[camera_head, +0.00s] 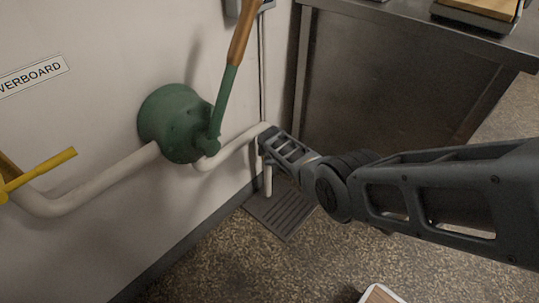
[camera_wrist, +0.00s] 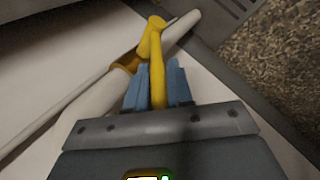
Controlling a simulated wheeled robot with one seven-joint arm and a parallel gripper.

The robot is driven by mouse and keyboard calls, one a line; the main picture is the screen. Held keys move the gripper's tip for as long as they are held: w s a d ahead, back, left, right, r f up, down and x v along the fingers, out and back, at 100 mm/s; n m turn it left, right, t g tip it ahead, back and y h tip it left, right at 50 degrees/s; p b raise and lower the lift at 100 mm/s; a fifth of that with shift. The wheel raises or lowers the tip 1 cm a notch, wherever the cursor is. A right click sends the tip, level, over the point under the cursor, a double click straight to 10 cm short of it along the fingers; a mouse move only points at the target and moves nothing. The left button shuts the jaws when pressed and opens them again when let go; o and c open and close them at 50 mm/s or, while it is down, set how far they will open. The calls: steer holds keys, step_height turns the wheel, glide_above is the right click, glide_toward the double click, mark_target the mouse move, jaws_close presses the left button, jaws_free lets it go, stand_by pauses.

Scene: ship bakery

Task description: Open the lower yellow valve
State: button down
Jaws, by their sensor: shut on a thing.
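The lower yellow valve (camera_wrist: 154,40) sits on the white pipe (camera_wrist: 181,34) in the wrist view. Its yellow lever (camera_wrist: 157,75) runs between the two blue fingers of my gripper (camera_wrist: 158,84), which is shut on it. In the head view my gripper (camera_head: 267,140) is at the low end of the pipe, right of the green pump, and hides the valve there. The lever's far part shows past the fingertips, lying at an angle to the pipe.
A green pump (camera_head: 172,115) with a raised wooden-tipped lever (camera_head: 240,35) is on the wall. Another yellow valve (camera_head: 42,168) is at far left. A floor drain (camera_head: 284,215) lies below the pipe. A metal counter (camera_head: 400,38) stands at the right.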

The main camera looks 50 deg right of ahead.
steer(key=shift+d+r+y+b, duration=0.35)
steer(key=shift+d+y, duration=0.3)
steer(key=shift+y, duration=0.25)
steer(key=d+y+b, duration=0.1)
steer(key=y+b, duration=0.1)
steer(key=b, duration=0.2)
steer(key=d+m+y+b, duration=0.1)
steer(key=d+y+b, duration=0.1)
steer(key=y+b, duration=0.1)
steer(key=shift+r+b, duration=0.35)
steer(key=shift+r, duration=0.05)
steer(key=c, duration=1.1)
jaws_free()
steer(key=shift+r, duration=0.1)
